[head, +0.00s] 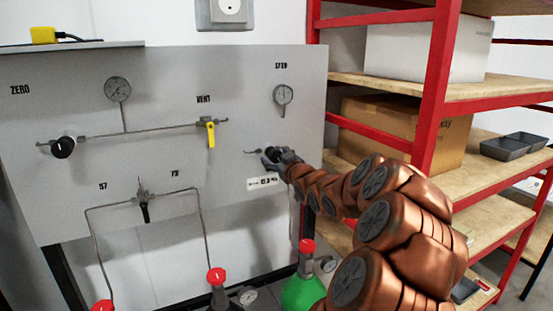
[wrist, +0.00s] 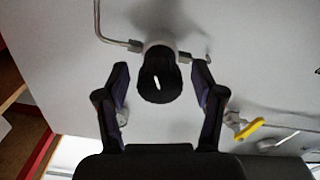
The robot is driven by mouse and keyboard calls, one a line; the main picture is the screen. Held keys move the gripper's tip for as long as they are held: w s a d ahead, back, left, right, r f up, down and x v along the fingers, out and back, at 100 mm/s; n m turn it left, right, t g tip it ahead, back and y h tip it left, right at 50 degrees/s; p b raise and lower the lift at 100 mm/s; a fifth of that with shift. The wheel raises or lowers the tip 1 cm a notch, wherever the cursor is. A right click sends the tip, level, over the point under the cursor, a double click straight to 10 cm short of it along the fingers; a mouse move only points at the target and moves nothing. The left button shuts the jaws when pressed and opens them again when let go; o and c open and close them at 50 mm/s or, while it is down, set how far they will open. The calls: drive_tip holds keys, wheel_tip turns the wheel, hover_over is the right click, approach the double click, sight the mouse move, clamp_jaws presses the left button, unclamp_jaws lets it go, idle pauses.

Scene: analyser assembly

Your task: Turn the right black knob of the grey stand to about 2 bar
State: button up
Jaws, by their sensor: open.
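The grey stand (head: 235,90) is an upright panel carrying gauges, pipes and knobs. My gripper (head: 277,157) is at its lower right, over the right black knob, which it largely hides in the head view. In the wrist view, the right black knob (wrist: 159,82) has a white pointer line, a little off vertical. The fingers of my gripper (wrist: 161,72) are open, one on each side of the knob, with a visible gap on both sides. A round gauge (head: 283,95) sits above the knob; its needle is too small to read.
A left black knob (head: 63,147), a yellow-handled valve (head: 210,133) and another gauge (head: 118,89) are on the panel. Red-capped bottles, including a green one (head: 303,292), stand below. A red-framed shelf (head: 437,85) with boxes is close on the right.

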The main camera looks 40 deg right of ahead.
drive_tip(key=shift+s, duration=0.1)
drive_tip(key=v, duration=1.2)
idle(0.4)
drive_tip(key=shift+a, duration=0.1)
drive_tip(key=s+a+f+g+y, duration=0.1)
drive_tip(key=a+f+g+y, duration=0.1)
drive_tip(key=a+f+g, duration=0.6)
drive_tip(key=a+f+g+y, duration=0.1)
drive_tip(key=a+f, duration=0.5)
drive_tip(key=a, duration=0.5)
drive_tip(key=s+a+f+g+y, duration=0.1)
drive_tip(key=s+a+g, duration=0.4)
drive_tip(key=s+a, duration=0.5)
drive_tip(key=s+a+f+g+y, duration=0.1)
drive_tip(key=s+a+g, duration=0.3)
drive_tip(key=s+a, duration=0.6)
drive_tip(key=s+f, duration=0.1)
drive_tip(key=s, duration=0.4)
drive_tip(key=shift+s+a+n+g+y, duration=0.25)
drive_tip(key=shift+a+n+g+y, duration=0.05)
drive_tip(key=shift+a+g+y, duration=0.1)
drive_tip(key=shift+f, duration=0.1)
drive_tip(key=shift+c, duration=0.3)
